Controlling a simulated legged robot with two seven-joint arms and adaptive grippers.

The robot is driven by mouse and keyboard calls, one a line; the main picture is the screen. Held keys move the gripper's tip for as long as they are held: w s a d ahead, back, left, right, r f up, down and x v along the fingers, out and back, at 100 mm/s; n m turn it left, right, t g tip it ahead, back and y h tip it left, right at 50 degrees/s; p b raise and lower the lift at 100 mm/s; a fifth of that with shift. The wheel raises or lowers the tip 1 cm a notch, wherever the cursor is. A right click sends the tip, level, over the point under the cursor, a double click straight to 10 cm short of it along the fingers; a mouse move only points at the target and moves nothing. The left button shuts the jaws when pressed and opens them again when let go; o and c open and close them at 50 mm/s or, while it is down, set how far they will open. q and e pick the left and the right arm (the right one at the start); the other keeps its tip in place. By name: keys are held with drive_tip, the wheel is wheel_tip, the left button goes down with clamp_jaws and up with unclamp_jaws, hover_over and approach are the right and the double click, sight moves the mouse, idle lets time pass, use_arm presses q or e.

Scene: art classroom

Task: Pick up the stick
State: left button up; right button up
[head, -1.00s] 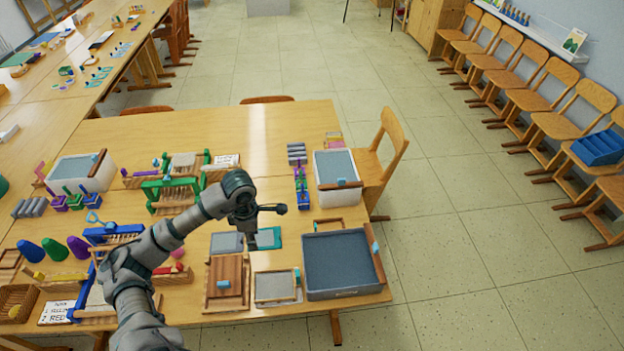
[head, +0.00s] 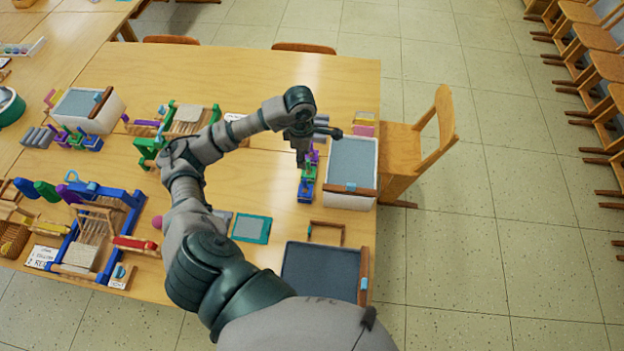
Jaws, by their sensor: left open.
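I cannot tell for sure which thing is the stick. My left gripper (head: 301,152) is open, pointing down over the right part of the table, with nothing visible between its fingers. Just below it in the picture is a row of small blue, green and purple stands (head: 307,188) with upright pieces, partly hidden by the gripper. Grey rolls (head: 321,127) lie behind the gripper, partly covered. A brown wooden bar (head: 350,190) lies along the near rim of the white-walled tray (head: 353,158), right of the gripper. My right gripper is not in view.
A large grey tray (head: 318,270) is at the near right, partly behind my arm. A teal-framed board (head: 251,229) and a wooden frame (head: 327,232) lie nearby. Looms (head: 130,205) crowd the left. A chair (head: 420,150) stands at the right edge. The table's far middle is clear.

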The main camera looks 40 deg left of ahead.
sight(305, 184)
use_arm(q)
drive_tip(key=f, duration=1.1)
drive_tip(key=shift+s+d+f+p, duration=0.1)
drive_tip(key=shift+d+f+p, duration=0.05)
drive_tip(key=shift+d+p, duration=0.15)
wheel_tip(305, 184, down, 6)
drive_tip(key=shift+a+r+p, duration=0.15)
drive_tip(key=shift+p, duration=0.2)
clamp_jaws()
